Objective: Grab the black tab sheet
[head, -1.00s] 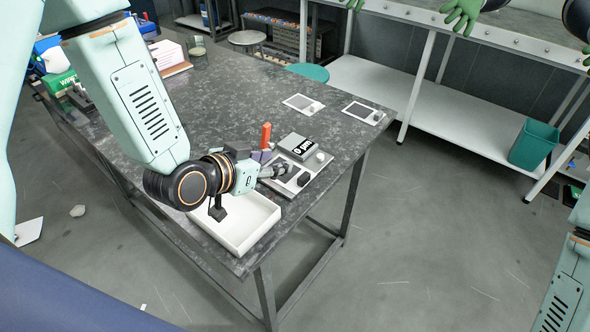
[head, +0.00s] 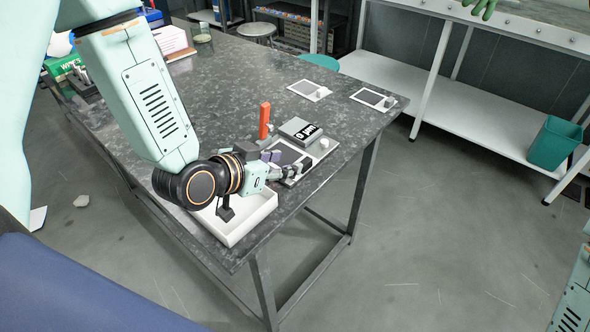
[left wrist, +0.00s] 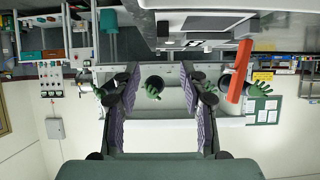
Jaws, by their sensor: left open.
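A dark, flat rectangle, which looks like the black tab sheet (head: 287,154), lies on a white board (head: 313,159) near the table's right edge. My left gripper (head: 291,172) is at the near side of this board, its fingers partly over it. In the left wrist view my left gripper (left wrist: 163,82) has its fingers spread wide with nothing between them. A dark rectangle on a pale board (left wrist: 182,45) shows at the top of that view, beyond the fingertips. I cannot tell if the fingers touch the board. My right gripper is out of view.
A grey box with a black label (head: 300,130) sits behind the board, with a red-orange upright block (head: 264,120) to its left. A white tray (head: 236,238) lies under my left wrist. Two white cards (head: 310,97) with dark squares lie farther back. The table's middle is clear.

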